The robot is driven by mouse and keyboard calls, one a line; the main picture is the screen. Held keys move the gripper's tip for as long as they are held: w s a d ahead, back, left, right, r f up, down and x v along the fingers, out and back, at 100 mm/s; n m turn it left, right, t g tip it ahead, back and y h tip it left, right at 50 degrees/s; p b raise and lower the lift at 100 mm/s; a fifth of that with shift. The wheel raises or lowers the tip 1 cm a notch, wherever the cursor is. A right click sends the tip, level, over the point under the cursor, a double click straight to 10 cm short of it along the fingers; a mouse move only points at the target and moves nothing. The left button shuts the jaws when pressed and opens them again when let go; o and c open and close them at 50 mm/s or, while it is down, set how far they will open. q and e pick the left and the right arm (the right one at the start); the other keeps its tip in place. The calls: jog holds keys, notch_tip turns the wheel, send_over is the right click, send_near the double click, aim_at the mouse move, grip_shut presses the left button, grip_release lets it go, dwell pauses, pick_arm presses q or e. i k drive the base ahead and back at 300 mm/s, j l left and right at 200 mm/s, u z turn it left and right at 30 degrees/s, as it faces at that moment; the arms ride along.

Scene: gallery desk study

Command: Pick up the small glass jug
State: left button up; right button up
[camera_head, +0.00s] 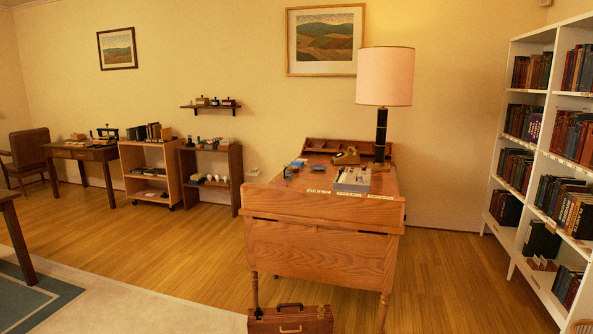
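I cannot make out a small glass jug among the small items in view. The wooden desk (322,245) stands in the middle of the room, with its panelled side towards me. On its top are a grey box-like item (352,180), a small blue item (289,171) and a dark and brass item (346,156). Other small items stand on the low dark shelf unit (236,170), the wall shelf (210,106) and the far left table (80,154), too small to tell apart. Neither of my grippers shows in the head view.
A tall lamp (385,78) stands at the desk's back. A brown case (290,319) is on the floor before the desk. A white bookcase (508,235) lines the right wall. Wooden floor (180,240) lies open left of the desk, beside a blue rug (25,298).

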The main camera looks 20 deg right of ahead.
aim_at(288, 168)
jog(key=i+u, duration=0.25)
jog(key=i, duration=0.45)
jog(key=i+u, duration=0.15)
jog(key=i, duration=0.45)
jog(key=i+u, duration=0.15)
jog(key=i, duration=0.5)
jog(key=i+u, duration=0.15)
jog(key=i, duration=0.45)
jog(key=i+l+u, duration=0.15)
jog(key=i, duration=0.45)
jog(key=i+z, duration=0.35)
jog(key=i, duration=0.2)
jog(key=i+z, duration=0.4)
jog(key=i, duration=0.15)
jog(key=i+j+z, duration=0.35)
jog(key=i, duration=0.2)
jog(key=i+l+z, duration=0.2)
jog(key=i+z, duration=1)
jog(key=i+j+z, duration=0.2)
jog(key=i+z, duration=0.2)
